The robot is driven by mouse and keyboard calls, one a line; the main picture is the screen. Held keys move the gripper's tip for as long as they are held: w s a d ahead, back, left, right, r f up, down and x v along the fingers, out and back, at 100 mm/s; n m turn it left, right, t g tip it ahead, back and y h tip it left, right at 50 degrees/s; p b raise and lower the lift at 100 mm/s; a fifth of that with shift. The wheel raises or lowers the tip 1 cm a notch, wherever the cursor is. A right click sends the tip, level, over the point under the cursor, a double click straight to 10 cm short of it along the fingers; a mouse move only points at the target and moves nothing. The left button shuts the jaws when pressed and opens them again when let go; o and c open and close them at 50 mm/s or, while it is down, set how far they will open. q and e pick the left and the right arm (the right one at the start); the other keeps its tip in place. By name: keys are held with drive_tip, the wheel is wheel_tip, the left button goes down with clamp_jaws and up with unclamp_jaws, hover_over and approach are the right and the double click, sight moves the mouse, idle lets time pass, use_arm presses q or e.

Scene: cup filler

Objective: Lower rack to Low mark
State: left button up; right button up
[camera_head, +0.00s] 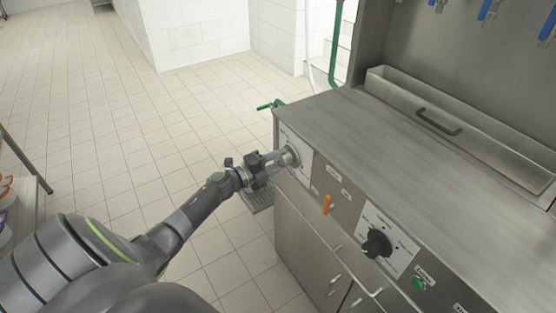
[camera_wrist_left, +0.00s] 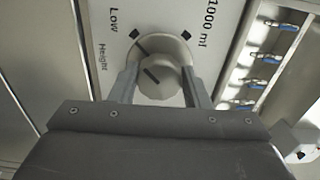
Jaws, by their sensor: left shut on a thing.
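The height knob (camera_wrist_left: 158,78) is a round grey dial on a white plate (camera_wrist_left: 170,14) marked "Low", "Height" and "1000 ml". In the wrist view its dark pointer line slants to the upper left, roughly toward the diamond mark beside "Low" (camera_wrist_left: 114,20). My left gripper (camera_wrist_left: 157,88) has a finger on each side of the knob and is shut on it. In the head view the left gripper (camera_head: 287,158) reaches the knob (camera_head: 293,155) at the left end of the machine's front panel; the fingers partly hide it. My right gripper is not in view.
Cupboard door handles (camera_head: 334,280) stick out below. A steel trough (camera_head: 460,125) sits on the counter. Open tiled floor (camera_head: 110,110) lies to the left.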

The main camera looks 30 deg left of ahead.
use_arm(q)
drive_tip(key=o, duration=1)
drive_tip(key=shift+c, duration=0.2)
drive_tip(key=shift+s+a+f, duration=0.1)
drive_tip(key=shift+s+a, duration=0.1)
drive_tip(key=shift+s, duration=0.25)
drive_tip(key=b+v, duration=0.3)
drive_tip(key=v, duration=1.3)
drive_tip(key=shift+s, duration=0.2)
